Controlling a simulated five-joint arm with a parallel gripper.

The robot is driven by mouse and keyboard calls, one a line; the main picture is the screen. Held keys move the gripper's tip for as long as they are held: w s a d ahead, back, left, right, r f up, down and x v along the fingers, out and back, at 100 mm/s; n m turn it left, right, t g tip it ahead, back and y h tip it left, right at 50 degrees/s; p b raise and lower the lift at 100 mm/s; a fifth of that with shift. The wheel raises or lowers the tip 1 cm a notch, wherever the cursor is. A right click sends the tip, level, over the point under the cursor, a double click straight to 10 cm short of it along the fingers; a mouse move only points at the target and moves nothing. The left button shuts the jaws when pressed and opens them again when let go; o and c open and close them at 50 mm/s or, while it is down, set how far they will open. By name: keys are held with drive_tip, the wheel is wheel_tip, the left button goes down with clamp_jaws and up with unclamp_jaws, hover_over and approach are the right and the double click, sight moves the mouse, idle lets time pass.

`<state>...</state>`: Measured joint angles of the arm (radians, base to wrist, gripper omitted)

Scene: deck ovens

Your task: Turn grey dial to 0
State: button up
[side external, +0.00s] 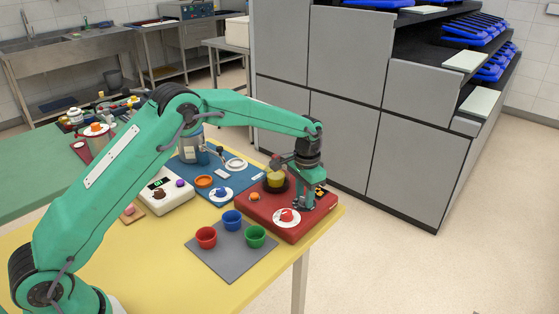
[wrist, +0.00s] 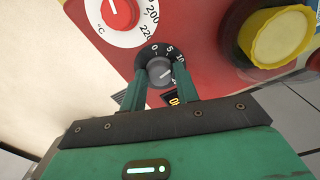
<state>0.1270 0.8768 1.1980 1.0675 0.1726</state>
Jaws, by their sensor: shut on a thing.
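The grey dial (wrist: 159,70) sits on a black scale plate (wrist: 149,52) marked 0, 5 and 10, on the red box (wrist: 200,30). A light mark on the dial appears to point right, nearer the 10 than the 0; its exact reading is hard to tell. My gripper (wrist: 161,76) is shut on the grey dial, one green finger on each side. In the side view my gripper (side external: 304,204) reaches down onto the red box (side external: 262,214) at its right end, and hides the grey dial there.
A red temperature dial (wrist: 117,12) on a white plate and a yellow button (wrist: 277,36) flank the grey dial. An orange display (wrist: 175,100) is partly covered.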

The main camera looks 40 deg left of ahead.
sight(304, 198)
drive_tip(key=n, duration=1.2)
drive_tip(key=shift+r, duration=0.1)
drive_tip(key=shift+n, duration=0.3)
drive_tip(key=o, duration=1)
drive_tip(key=shift+c, duration=0.2)
wheel_tip(304, 198, up, 7)
drive_tip(key=shift+r, duration=0.35)
drive_tip(key=shift+r, duration=0.15)
